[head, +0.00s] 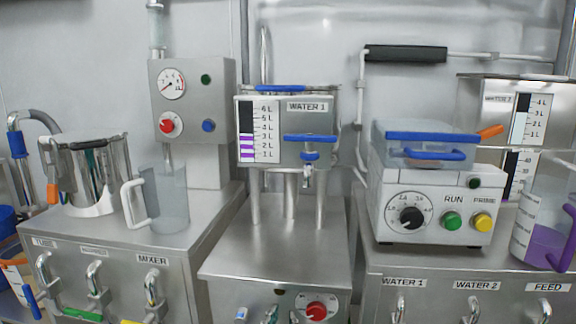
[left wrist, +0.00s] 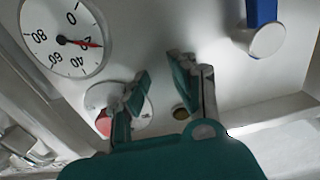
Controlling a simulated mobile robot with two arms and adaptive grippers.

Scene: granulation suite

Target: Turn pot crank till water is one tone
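A shiny steel pot (head: 92,172) stands on the left cabinet. An orange-tipped handle (head: 53,192) shows at its lower left side. Its inside is hidden, so I cannot see any water in it. I cannot make out a crank on it for sure. My left gripper (left wrist: 160,66) shows in the left wrist view, its two teal fingers apart with nothing between them. It is in front of a pale panel with a round gauge (left wrist: 63,38), and its left finger partly covers a red knob (left wrist: 103,124). I cannot pick out either gripper in the head view.
A clear jug (head: 168,198) stands beside the pot. The WATER 1 tank (head: 318,116) is in the middle, with bare steel top before it. A pump box (head: 392,172) and a container with purple liquid (head: 549,246) stand at right. A blue handle (left wrist: 262,12) is near my left gripper.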

